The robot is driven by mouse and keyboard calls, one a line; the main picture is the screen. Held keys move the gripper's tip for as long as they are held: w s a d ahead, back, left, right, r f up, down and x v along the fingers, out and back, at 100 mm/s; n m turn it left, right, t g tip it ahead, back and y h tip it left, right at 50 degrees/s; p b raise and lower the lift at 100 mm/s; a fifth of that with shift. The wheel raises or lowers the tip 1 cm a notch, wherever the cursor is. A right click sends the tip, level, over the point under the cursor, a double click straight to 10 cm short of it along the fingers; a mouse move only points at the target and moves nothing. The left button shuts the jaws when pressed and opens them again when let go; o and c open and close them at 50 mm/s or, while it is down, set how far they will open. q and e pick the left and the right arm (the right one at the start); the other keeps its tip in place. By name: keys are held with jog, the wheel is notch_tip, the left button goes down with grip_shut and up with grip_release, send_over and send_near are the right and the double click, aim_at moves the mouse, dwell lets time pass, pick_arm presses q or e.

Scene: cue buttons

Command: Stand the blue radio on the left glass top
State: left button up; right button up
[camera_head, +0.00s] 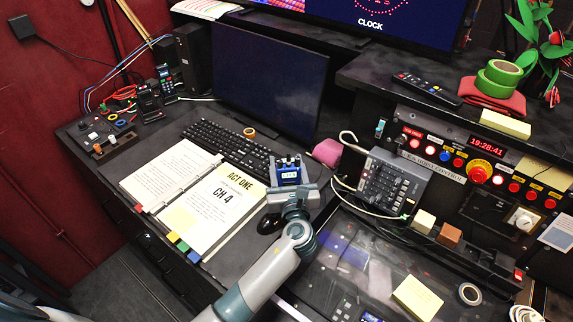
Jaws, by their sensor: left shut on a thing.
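The blue radio (288,170) is a small blue box with dark and pale details on its top and front. My left gripper (289,188) is shut on it, reaching from the near side. The jaws hide the radio's lower part, so I cannot tell whether it touches the desk. A dark glass top (345,265) is set into the desk to the right of my left forearm, with reflections on it. The radio is beyond its far left corner, not over its middle. My right gripper is not in view.
An open script binder (215,207), keyboard (228,147) and black mouse (269,222) lie left of the gripper. A monitor (270,82) stands behind. A pink object (327,152), mixer (387,183) and cables are to the right. A yellow note (417,297) lies at the glass's right.

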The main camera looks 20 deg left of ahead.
pick_arm(q)
jog(key=s+d+r+p, duration=0.2)
jog(key=d+r+p, duration=0.4)
jog(key=d, duration=0.5)
jog(key=shift+s+d+r, duration=0.2)
jog(key=shift+s+r, duration=0.2)
jog(key=shift+r, duration=0.9)
jog(key=s+d+f+m+h+b, duration=0.2)
jog(key=s+d+m+h+b, duration=0.2)
jog(key=s+d+h, duration=0.3)
jog(key=s+d+f+m+h+b, duration=0.1)
jog(key=s+d+m+h+b, duration=0.4)
jog(key=s+d, duration=0.5)
jog(key=d+h+b, duration=0.1)
jog(key=d+b, duration=0.1)
jog(key=d, duration=0.4)
jog(key=shift+s+f+t+h, duration=0.25)
jog(key=shift+f+t+h, duration=0.05)
jog(key=shift+f+h, duration=0.1)
